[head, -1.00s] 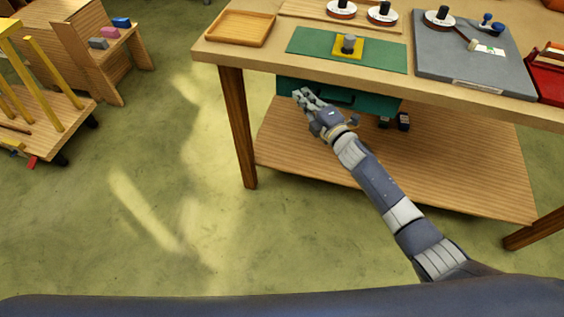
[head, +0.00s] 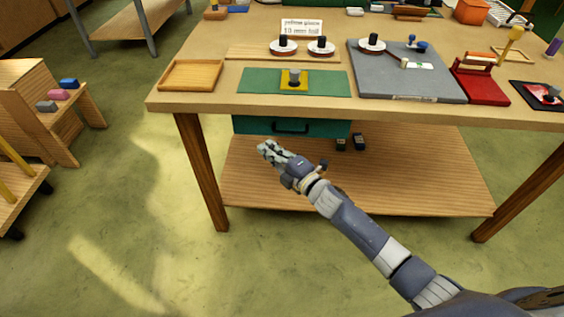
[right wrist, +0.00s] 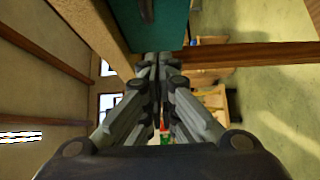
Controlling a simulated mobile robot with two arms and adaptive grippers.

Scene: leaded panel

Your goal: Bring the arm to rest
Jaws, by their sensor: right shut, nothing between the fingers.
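My right gripper (head: 270,151) is in front of the workbench, below the tabletop edge and just under the green drawer (head: 291,126). It is shut and empty. In the right wrist view the fingers of the right gripper (right wrist: 153,62) meet, with the green drawer (right wrist: 160,22) beyond and above them. My right arm reaches in from the lower right of the head view. My left gripper does not show in either view.
The workbench top (head: 200,104) holds a wooden tray (head: 190,75), a green mat (head: 330,82) with a yellow piece (head: 294,86), a grey board (head: 380,80) and a red holder (head: 480,85). A lower shelf (head: 400,180) lies behind my arm.

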